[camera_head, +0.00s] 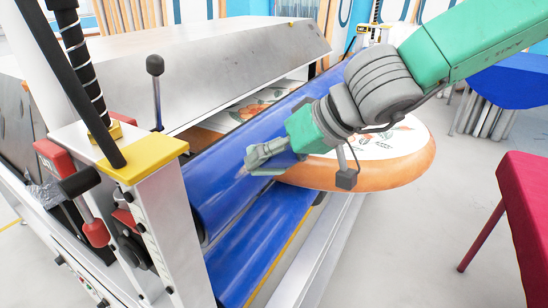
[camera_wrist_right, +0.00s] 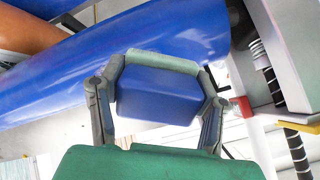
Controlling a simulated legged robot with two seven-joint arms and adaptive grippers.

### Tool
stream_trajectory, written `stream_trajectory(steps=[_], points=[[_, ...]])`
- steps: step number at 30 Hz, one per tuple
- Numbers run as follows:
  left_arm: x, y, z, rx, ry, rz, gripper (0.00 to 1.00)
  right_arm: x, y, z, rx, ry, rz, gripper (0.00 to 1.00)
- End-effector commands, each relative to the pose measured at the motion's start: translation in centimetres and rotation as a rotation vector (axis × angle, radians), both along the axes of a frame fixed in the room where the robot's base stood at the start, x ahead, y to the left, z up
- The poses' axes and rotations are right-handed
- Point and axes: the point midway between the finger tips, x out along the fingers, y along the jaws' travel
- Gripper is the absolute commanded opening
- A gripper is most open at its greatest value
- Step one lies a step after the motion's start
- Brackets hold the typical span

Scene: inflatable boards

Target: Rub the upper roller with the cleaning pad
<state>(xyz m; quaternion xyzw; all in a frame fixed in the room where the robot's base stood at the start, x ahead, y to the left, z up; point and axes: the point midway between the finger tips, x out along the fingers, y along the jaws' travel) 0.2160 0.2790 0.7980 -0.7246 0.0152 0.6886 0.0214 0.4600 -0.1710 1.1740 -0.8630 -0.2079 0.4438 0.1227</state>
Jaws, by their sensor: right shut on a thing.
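The upper roller (camera_head: 212,192) is a long glossy blue cylinder running from the lower left toward the back right of the machine. It also crosses the right wrist view (camera_wrist_right: 60,85). My right gripper (camera_head: 258,160) is over the roller's near half, coming from the upper right. In the right wrist view its two fingers (camera_wrist_right: 157,98) are shut on the cleaning pad (camera_wrist_right: 158,97), a blue block with a pale green layer on its far side. The green side faces the roller; I cannot tell if they touch. In the head view the pad is hard to make out against the blue. My left gripper is not in view.
A lower blue roller (camera_head: 245,250) lies below. An orange-rimmed board (camera_head: 415,155) sticks out of the machine under my right arm. A yellow-topped end post (camera_head: 140,158) and a black-knobbed lever (camera_head: 156,85) stand at left. A red chair (camera_head: 530,200) is at right; grey floor is free between.

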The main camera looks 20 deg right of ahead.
Motion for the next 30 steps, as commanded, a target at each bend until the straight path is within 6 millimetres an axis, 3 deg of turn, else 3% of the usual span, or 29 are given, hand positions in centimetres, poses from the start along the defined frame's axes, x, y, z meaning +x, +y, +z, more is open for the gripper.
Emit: stream_trajectory(steps=[13, 30], points=[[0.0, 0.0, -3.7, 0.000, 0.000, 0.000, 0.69, 2.6, 2.1, -3.2, -0.002, 0.000, 0.000, 0.34], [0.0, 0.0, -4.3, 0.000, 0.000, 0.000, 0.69, 3.3, 2.6, -3.6, -0.002, 0.001, -0.001, 0.34]])
